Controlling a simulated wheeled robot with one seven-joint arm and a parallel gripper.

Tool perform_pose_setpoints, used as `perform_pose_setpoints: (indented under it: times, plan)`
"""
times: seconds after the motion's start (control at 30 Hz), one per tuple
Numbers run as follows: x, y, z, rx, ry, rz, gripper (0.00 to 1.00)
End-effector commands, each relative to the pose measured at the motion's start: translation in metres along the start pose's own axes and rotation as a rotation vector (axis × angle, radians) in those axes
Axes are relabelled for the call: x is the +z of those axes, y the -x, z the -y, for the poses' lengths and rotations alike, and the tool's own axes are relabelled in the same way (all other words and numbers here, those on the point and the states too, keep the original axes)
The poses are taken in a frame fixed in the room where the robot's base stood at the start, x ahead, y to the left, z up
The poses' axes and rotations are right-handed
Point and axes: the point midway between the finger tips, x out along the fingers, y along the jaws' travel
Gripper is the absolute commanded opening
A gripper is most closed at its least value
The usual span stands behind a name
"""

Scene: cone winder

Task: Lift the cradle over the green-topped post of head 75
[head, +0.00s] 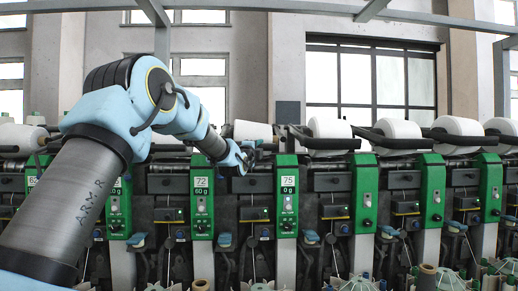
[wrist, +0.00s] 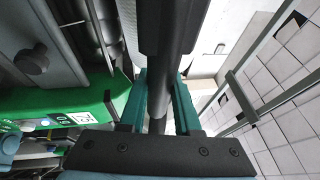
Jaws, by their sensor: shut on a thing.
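The green-topped post of head 75 (head: 288,195) stands just right of my gripper (head: 245,150) in the head view. In the wrist view the green post face (wrist: 70,102) with its 75 label lies to the left of the fingers. My gripper (wrist: 159,110) is shut on a round black bar of the cradle (wrist: 172,50), which runs lengthwise between its two teal fingers. In the head view the held part is small and partly hidden by my gripper. I cannot tell the cradle's exact height over the post.
A white yarn cone (head: 252,130) is behind my gripper. The post of head 72 (head: 201,200) stands to the left. Another cone (head: 328,130) and its black cradle bar are to the right. Metal rails (wrist: 240,88) show at right in the wrist view.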

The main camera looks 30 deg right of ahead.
Motion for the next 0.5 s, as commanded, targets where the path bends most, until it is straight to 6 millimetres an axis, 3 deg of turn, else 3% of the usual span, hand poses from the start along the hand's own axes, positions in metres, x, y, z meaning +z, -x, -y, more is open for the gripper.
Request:
perform_pose_setpoints:
  times: [0.23,0.5]
  plan:
    - [-0.001,-0.002,0.056,0.084,0.036,-0.002,0.00]
    - [0.002,-0.005,0.085,0.095,0.041,0.000,0.00]
